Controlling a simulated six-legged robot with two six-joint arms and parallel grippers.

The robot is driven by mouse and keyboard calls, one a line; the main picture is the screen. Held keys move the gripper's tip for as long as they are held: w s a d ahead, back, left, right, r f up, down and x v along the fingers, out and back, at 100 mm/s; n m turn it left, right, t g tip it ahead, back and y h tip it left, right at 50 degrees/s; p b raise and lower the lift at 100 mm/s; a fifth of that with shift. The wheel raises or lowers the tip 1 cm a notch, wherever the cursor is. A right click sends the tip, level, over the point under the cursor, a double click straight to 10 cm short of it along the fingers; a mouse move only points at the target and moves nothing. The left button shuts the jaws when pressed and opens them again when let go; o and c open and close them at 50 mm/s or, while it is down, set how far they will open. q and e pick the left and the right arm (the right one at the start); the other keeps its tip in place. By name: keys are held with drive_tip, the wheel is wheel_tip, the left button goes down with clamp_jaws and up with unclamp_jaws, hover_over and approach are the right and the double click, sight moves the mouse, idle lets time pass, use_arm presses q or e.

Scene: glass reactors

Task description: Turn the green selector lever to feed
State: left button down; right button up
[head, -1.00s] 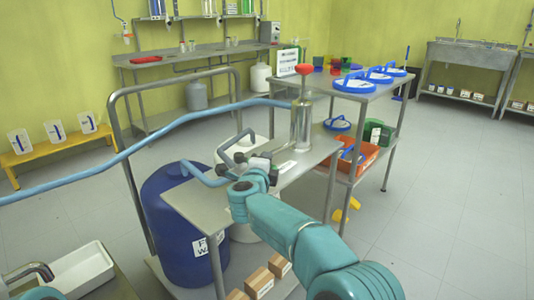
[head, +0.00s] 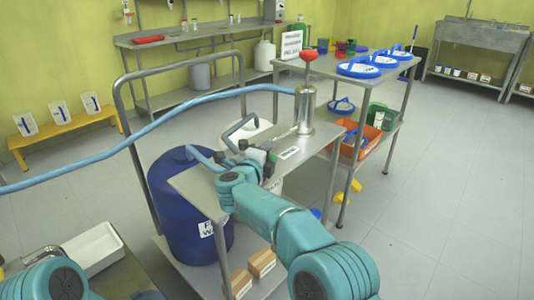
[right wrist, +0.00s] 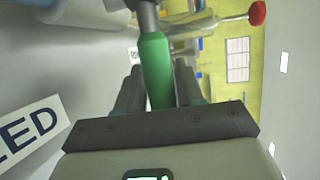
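The green selector lever (right wrist: 155,72) shows in the right wrist view, running from a grey metal stem at the top down between my fingers. My right gripper (right wrist: 157,88) has one dark finger on each side of it; the lever fills nearly all the gap, and the gripper looks shut on it. In the head view my right gripper (head: 258,150) is over the metal cart top (head: 198,190), and little of the lever can be made out there. My left gripper is out of view; only a teal left arm link shows at the bottom left.
A steel cylinder (head: 305,110) with a red top (head: 309,55) stands behind my right gripper. A pale blue hose (head: 190,104) runs to it from the left. A label ending in "ED" (right wrist: 30,128) lies close by.

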drive_tip(key=shift+s+r, duration=0.1)
drive_tip(key=p+v, duration=0.1)
drive_tip(key=v, duration=1.5)
